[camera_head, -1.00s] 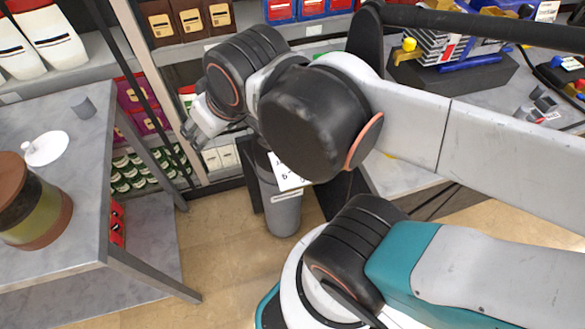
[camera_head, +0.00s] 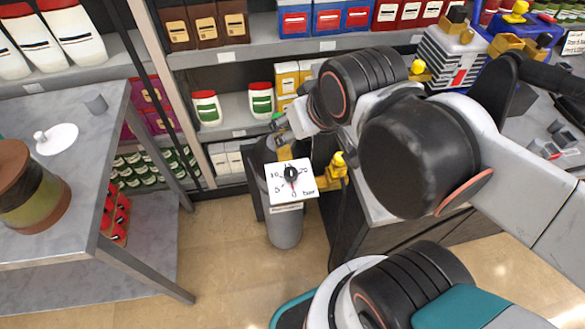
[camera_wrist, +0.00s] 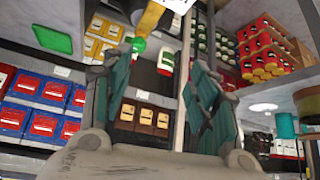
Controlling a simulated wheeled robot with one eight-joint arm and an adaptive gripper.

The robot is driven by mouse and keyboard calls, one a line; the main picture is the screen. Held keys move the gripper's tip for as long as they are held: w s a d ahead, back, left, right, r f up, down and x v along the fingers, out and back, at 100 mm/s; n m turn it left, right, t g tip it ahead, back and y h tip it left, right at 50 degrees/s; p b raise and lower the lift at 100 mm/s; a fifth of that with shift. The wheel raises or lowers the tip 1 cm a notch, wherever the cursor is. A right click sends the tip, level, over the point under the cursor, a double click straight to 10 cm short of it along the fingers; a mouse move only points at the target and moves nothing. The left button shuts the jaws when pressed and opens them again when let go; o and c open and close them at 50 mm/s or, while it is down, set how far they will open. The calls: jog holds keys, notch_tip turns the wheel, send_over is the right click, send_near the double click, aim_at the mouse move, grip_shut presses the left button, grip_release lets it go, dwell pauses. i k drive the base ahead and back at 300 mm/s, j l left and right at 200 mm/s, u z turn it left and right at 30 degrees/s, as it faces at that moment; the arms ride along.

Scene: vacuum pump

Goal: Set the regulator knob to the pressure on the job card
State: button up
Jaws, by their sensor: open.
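The regulator's white square dial plate (camera_head: 278,192) faces up on top of a grey cylinder (camera_head: 285,228). The black knob (camera_head: 291,174) is at its middle, and "bar" and some numbers are printed around it. The exact setting is too small to read. My gripper (camera_head: 281,122) is open and empty, behind and above the dial, apart from the knob. In the wrist view the two fingers of my gripper (camera_wrist: 160,62) are spread with nothing between them. A white card (camera_head: 574,42) with print stands at the far right; its text is not clearly legible.
Yellow fittings (camera_head: 336,170) stand just right of the dial, beside the dark bench side. A grey table (camera_head: 70,215) with a brown-lidded jar (camera_head: 30,200) is at left. Stocked shelves (camera_head: 235,50) are behind. The floor (camera_head: 220,270) in front of the cylinder is clear.

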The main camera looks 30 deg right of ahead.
aim_at(290, 173)
jog(key=z, duration=0.45)
jog(key=l+z, duration=0.1)
jog(key=z, duration=0.35)
jog(key=l+z, duration=0.1)
jog(key=z, duration=0.8)
jog(key=i+l, duration=0.1)
jog(key=l, duration=0.3)
jog(key=i+l+z, duration=0.1)
jog(key=l, duration=0.3)
jog(key=i+l, duration=0.15)
jog(key=l, duration=0.25)
jog(key=i+l+z, duration=0.1)
jog(key=l, duration=0.25)
jog(key=u, duration=0.45)
jog(key=k+u, duration=0.1)
jog(key=u, duration=0.3)
jog(key=k+u, duration=0.1)
jog(key=u, duration=0.35)
jog(key=j+u, duration=0.1)
jog(key=u, duration=0.75)
jog(key=k+j, duration=0.05)
